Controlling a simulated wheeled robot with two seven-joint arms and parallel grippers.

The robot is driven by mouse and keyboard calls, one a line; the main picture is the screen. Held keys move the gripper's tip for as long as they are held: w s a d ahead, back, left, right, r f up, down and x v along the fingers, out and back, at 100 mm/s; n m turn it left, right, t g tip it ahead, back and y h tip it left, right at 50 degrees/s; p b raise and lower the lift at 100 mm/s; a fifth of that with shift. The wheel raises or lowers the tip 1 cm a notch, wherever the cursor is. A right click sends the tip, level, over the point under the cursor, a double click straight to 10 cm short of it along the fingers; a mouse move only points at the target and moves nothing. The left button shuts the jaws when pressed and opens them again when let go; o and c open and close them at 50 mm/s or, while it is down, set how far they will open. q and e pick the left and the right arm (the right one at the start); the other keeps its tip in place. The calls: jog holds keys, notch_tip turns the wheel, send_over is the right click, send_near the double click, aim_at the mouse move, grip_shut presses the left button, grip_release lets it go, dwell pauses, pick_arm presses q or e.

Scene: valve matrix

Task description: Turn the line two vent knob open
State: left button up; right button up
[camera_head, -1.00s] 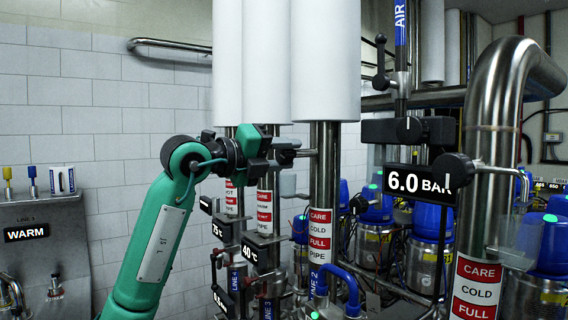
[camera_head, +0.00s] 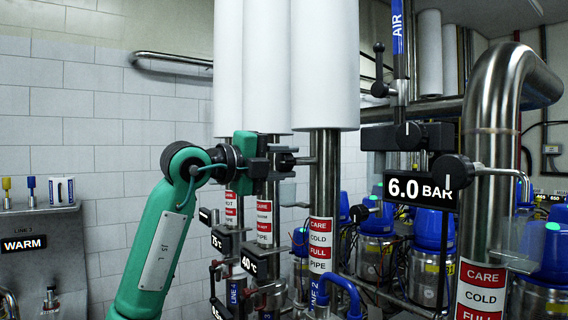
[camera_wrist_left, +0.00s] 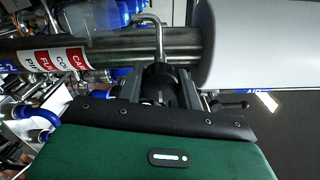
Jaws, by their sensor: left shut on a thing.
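The line two pipe (camera_head: 326,185) is a steel pipe with a "CARE COLD FULL PIPE" label and a blue "LINE 2" tag low down. A dark vent knob (camera_wrist_left: 158,82) sits on a short stem at its side, just under the white sleeve. My left gripper (camera_head: 287,160) is at this knob, its jaws shut on it. In the left wrist view, the two dark fingers (camera_wrist_left: 160,88) stand either side of the knob, and a bent metal tube rises behind it. The fingers hide much of the knob, so its turn angle is unclear. My right gripper is out of view.
White sleeved pipes (camera_head: 325,65) hang close above the gripper. Below are a 40 °C display (camera_head: 256,263) and a blue bent handle (camera_head: 343,290). A 6.0 BAR display (camera_head: 418,189) and a thick steel pipe (camera_head: 488,150) stand right. The tiled wall side is free.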

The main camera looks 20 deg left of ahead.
pick_arm(q)
jog(key=o, duration=1)
jog(key=shift+a, duration=0.1)
jog(key=shift+s+a, duration=0.15)
jog(key=shift+s, duration=0.1)
jog(key=b+v, duration=0.5)
jog(key=v, duration=0.8)
jog(key=shift+a, duration=0.1)
jog(key=shift+f, duration=0.1)
